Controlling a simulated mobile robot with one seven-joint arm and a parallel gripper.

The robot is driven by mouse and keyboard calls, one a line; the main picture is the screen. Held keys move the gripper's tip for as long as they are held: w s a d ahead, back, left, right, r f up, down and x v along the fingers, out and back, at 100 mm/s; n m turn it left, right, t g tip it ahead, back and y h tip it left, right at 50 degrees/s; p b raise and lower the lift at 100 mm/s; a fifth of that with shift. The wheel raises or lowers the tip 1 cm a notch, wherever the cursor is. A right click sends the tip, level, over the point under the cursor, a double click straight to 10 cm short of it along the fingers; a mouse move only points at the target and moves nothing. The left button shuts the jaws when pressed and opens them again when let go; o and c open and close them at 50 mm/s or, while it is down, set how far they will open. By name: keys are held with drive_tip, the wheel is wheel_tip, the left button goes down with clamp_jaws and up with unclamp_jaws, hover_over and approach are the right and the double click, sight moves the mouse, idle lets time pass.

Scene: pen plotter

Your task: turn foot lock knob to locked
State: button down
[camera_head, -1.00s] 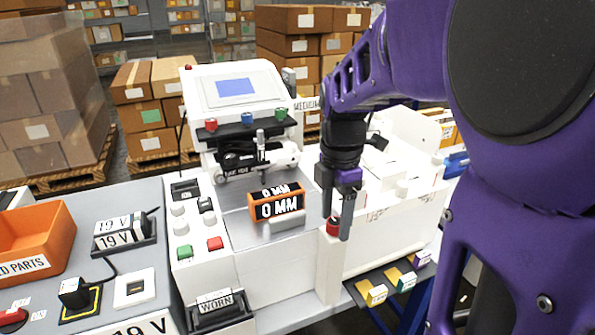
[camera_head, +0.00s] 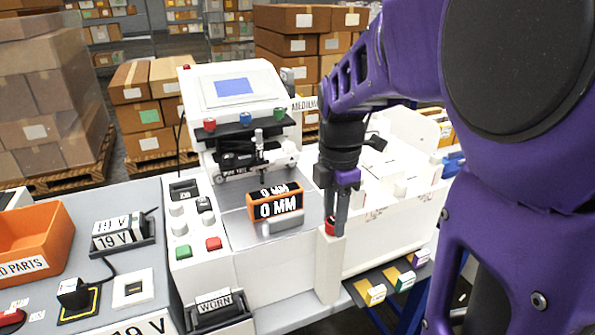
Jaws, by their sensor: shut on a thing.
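The white pen plotter (camera_head: 270,265) stands on the bench in the head view. A small red knob (camera_head: 330,226) sits on top of a white upright post (camera_head: 329,270) at the plotter's front right; I take it as the foot lock knob. My gripper (camera_head: 336,226) points down over this post, its fingers shut around the red knob. The fingers hide part of the knob, so its locked or unlocked mark does not show.
An orange "0 MM" block (camera_head: 275,202) stands on the plotter bed left of my gripper. Colored tabs (camera_head: 405,282) stick out at the lower right. An orange bin (camera_head: 35,240) and a "19 V" unit (camera_head: 122,234) are at left.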

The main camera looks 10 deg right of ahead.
drive_tip(key=m+p, duration=0.1)
drive_tip(key=m, duration=0.3)
drive_tip(key=shift+r+m+p, duration=0.1)
drive_tip(key=shift+m+p, duration=0.2)
drive_tip(key=m+p, duration=0.1)
drive_tip(key=m, duration=0.3)
drive_tip(key=shift+m+p, duration=0.3)
drive_tip(key=shift+p, duration=0.05)
drive_tip(key=m+p, duration=0.1)
drive_tip(key=m, duration=0.3)
drive_tip(key=shift+p, duration=0.35)
drive_tip(key=shift+m+p, duration=0.65)
drive_tip(key=shift+m, duration=1.55)
drive_tip(key=c, duration=0.5)
unclamp_jaws()
